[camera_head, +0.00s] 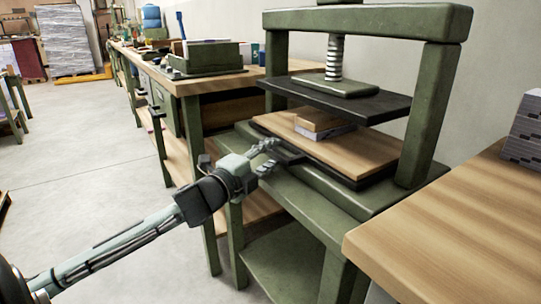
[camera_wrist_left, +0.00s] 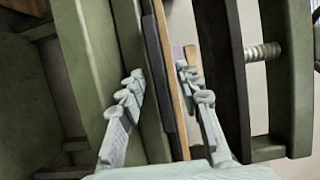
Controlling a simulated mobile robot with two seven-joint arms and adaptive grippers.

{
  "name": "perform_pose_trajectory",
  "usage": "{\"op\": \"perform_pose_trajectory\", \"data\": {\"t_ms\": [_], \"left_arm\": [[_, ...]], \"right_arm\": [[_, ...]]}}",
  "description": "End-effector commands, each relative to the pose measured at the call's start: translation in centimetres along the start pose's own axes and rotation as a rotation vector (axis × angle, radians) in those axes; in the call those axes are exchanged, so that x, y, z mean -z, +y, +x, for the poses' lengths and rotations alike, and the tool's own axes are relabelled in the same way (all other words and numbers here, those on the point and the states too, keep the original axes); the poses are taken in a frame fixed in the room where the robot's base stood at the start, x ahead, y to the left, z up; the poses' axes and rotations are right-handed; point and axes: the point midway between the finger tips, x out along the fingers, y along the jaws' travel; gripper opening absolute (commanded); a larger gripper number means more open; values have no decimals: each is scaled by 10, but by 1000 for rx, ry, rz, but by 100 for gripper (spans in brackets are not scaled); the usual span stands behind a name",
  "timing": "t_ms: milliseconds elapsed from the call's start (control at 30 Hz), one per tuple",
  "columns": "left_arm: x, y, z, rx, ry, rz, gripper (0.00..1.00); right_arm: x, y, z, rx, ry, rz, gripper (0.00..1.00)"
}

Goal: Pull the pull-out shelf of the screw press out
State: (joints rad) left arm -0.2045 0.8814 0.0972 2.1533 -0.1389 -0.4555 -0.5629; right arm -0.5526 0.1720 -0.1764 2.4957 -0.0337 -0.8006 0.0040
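The green screw press (camera_head: 430,110) stands right of centre in the head view. Its pull-out shelf (camera_head: 355,152) is a wooden board over a dark base, under the raised dark press plate (camera_head: 350,97). A small stack (camera_head: 318,121) of a wooden piece and paper lies on the shelf. My left gripper (camera_head: 265,157) is at the shelf's front left edge, by a dark handle-like part (camera_head: 290,158). In the left wrist view my left gripper (camera_wrist_left: 160,88) has its fingers apart, with the shelf edge (camera_wrist_left: 167,65) showing between them. Contact cannot be told. My right gripper is not in view.
A wooden table (camera_head: 470,220) stands at the near right, with paper stacks (camera_head: 524,130) on it. A workbench (camera_head: 215,82) with drawers and boxes runs along the back left. The concrete floor (camera_head: 90,150) at left is mostly clear.

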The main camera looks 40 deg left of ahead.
Motion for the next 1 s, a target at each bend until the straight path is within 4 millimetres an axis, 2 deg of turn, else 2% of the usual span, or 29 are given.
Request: {"op": "perform_pose_trajectory", "data": {"t_ms": [267,567,1000], "left_arm": [[0,1,2,-1,-1,0,34],[0,0,1,-1,-1,0,0],[0,1,1,-2,-1,-1,0]], "right_arm": [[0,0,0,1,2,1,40],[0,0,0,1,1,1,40],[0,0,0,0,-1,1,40]]}}
